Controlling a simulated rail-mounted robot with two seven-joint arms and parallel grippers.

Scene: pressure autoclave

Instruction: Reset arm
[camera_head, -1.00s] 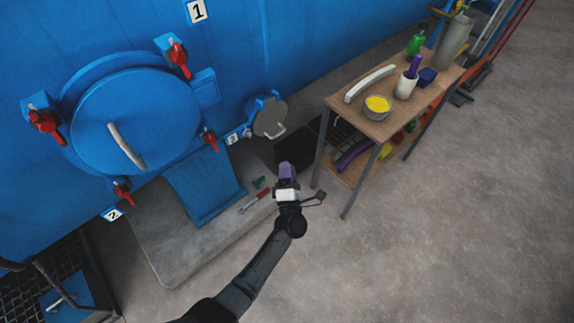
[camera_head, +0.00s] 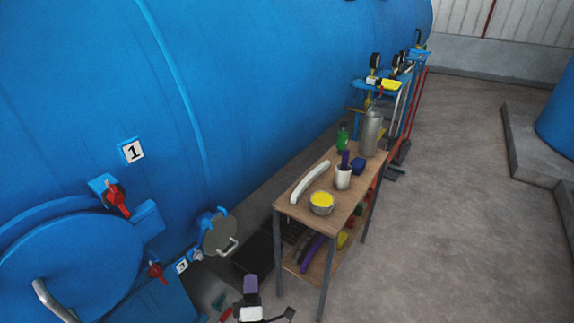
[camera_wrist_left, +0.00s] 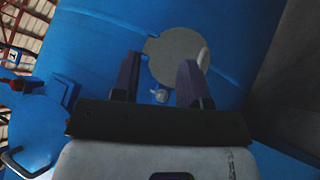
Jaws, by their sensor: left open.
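My left gripper (camera_head: 251,287) shows at the bottom of the head view, with its purple fingers pointing up the picture and only a short part of the arm behind it. In the left wrist view its two dark purple fingers (camera_wrist_left: 159,68) stand apart with nothing between them. A small round grey hatch (camera_head: 220,234) on the blue vessel is up and to the left of the gripper in the head view. In the wrist view this grey hatch (camera_wrist_left: 172,50) lies beyond the fingers, apart from them. My right gripper is not in view.
The blue vessel (camera_head: 240,80) fills the left, with a large round door (camera_head: 70,262) and red clamps. A wooden table (camera_head: 345,204) to the right carries a yellow-filled bowl (camera_head: 321,203), a white cup (camera_head: 343,178) and a grey cylinder (camera_head: 371,133). Floor (camera_head: 450,220) right of it is clear.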

